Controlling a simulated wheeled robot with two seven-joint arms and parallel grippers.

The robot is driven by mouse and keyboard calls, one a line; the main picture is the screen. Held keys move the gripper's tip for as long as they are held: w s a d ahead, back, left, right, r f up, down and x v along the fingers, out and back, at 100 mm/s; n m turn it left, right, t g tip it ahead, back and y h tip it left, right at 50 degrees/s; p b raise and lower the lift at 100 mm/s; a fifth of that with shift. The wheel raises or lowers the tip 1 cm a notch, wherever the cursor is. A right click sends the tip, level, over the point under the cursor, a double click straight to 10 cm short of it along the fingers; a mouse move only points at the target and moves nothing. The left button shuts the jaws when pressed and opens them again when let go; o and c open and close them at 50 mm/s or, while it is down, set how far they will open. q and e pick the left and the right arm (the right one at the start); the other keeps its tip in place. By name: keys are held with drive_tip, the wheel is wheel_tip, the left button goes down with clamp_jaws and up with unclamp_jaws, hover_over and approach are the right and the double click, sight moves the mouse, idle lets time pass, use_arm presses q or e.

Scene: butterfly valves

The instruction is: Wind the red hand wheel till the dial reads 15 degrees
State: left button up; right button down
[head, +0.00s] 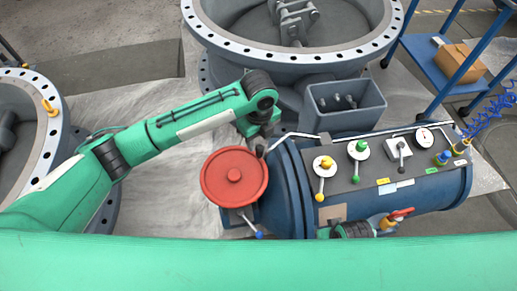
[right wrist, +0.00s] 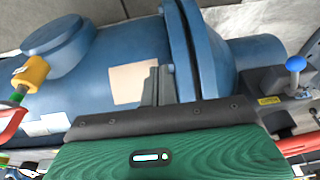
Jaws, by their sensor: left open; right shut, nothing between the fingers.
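The red hand wheel (head: 234,177) lies face-up at the left end of the blue cylinder (head: 425,195). Part of a red rim, likely the wheel, shows at the right edge of the right wrist view (right wrist: 300,144). My left gripper (head: 261,146) is open at the wheel's upper right rim; I cannot tell whether it touches. A small white dial (head: 424,137) sits at the panel's right end, its reading too small to tell. My right gripper (right wrist: 158,88) is shut and empty over the blue cylinder, beside a tan patch; it is partly seen low in the head view.
Levers with yellow (head: 326,162), green (head: 360,149) and grey knobs stand on the panel. A blue-knobbed lever (head: 258,234) is below the wheel. A red-handled valve (head: 400,215) juts out near my right gripper. A grey open box (head: 346,104) and large flanged valve are behind.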

sight(259, 146)
use_arm(q)
wheel_tip(259, 146, down, 6)
drive_tip(key=shift+r+b, duration=0.15)
drive_tip(key=shift+b, duration=0.15)
use_arm(e)
drive_tip(key=shift+r, duration=0.9)
use_arm(q)
clamp_jaws()
